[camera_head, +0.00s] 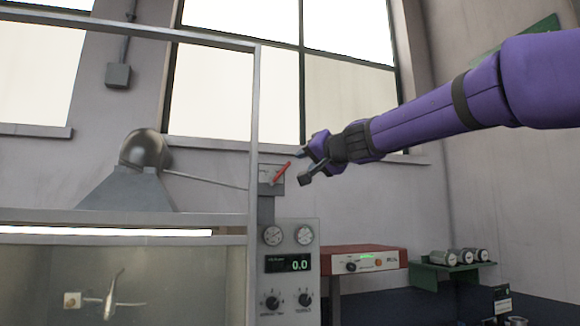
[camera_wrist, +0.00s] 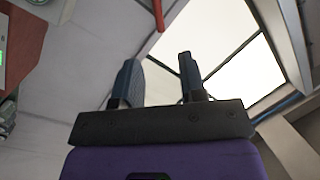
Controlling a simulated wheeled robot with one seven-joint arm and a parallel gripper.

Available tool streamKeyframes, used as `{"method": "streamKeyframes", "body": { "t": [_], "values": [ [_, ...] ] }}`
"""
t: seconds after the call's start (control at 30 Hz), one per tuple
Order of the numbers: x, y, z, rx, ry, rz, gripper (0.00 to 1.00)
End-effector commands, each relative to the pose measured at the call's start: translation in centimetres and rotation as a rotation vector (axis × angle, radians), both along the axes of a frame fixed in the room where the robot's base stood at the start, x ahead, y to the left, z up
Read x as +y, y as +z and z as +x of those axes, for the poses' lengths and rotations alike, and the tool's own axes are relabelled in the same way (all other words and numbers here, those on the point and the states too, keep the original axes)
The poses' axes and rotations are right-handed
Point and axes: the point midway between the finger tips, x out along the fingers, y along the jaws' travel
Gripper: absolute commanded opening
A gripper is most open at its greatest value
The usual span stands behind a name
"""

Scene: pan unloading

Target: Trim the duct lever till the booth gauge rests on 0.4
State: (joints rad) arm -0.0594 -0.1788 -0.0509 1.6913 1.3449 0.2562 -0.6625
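The red duct lever (camera_head: 282,172) is tilted up to the right on a small grey plate (camera_head: 265,183) on the booth's right post. Its red end also shows at the top of the wrist view (camera_wrist: 158,12). The booth gauge (camera_head: 288,264) is a digital display on the grey panel below and reads 0.0. My gripper (camera_head: 303,167) is just right of the lever, with its fingers apart. In the wrist view my gripper (camera_wrist: 160,68) has a clear gap between its fingers, and the lever lies beyond the fingertips, not between them.
A red-topped instrument box (camera_head: 362,262) stands to the right. A green shelf with canisters (camera_head: 452,257) is farther right. The booth's metal frame (camera_head: 254,120) stands left of the lever.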

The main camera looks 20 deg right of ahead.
Motion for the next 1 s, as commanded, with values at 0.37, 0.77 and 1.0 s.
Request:
{"method": "streamKeyframes", "body": {
  "t": [0.37,0.77,1.0],
  "values": [
    [1.7,-0.1,6.2,0.003,0.002,0.000,0.38],
    [2.4,-0.1,8.7,0.002,0.001,0.001,0.38],
    [2.4,-0.1,8.7,0.001,0.001,0.000,0.34]
  ]
}}
